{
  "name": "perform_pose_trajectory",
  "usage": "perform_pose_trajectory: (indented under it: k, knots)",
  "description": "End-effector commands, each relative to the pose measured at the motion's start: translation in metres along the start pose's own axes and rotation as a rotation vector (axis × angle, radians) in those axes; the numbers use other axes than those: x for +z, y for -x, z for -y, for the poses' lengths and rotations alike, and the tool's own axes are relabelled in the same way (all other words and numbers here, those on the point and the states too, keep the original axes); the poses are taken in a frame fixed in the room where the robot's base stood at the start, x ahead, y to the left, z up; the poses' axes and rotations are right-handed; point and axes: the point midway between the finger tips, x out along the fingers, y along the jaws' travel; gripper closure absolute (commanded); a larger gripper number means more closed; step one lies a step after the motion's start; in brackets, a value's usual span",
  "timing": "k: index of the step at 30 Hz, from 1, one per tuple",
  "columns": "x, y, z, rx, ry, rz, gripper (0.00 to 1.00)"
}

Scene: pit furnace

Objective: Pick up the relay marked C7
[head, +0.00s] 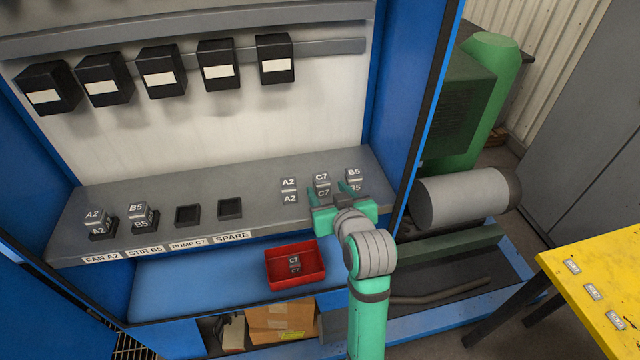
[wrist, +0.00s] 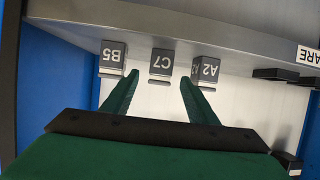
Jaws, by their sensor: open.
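A grey relay marked C7 (head: 321,181) stands on the grey shelf, between a relay marked A2 (head: 289,190) and one marked B5 (head: 353,178). My gripper (head: 334,194) is open and empty in front of it. In the wrist view, the C7 relay (wrist: 161,64) lies ahead, between the lines of my two green fingers (wrist: 159,80). The fingers appear short of it, but whether they touch it I cannot tell. A second relay marked C7 (head: 294,263) lies in a red bin (head: 273,277) below the shelf.
The shelf (head: 255,197) has sockets at left. A2 (head: 97,221) and B5 (head: 141,215) relays sit in two; the PUMP C7 socket (head: 187,215) and SPARE socket (head: 230,208) are empty. The blue cabinet wall (head: 400,110) stands right of the relays. A yellow table (head: 600,262) is at right.

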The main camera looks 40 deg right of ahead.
Motion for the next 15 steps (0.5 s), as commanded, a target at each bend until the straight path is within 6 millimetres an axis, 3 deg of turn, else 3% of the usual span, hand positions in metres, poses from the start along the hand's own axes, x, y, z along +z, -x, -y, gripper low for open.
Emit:
perform_pose_trajectory:
  k: [8,15]
  knots:
    - [0.002,-0.021,0.000,0.000,0.000,0.002,0.47]
    - [0.003,-0.053,0.000,0.000,0.000,0.002,0.47]
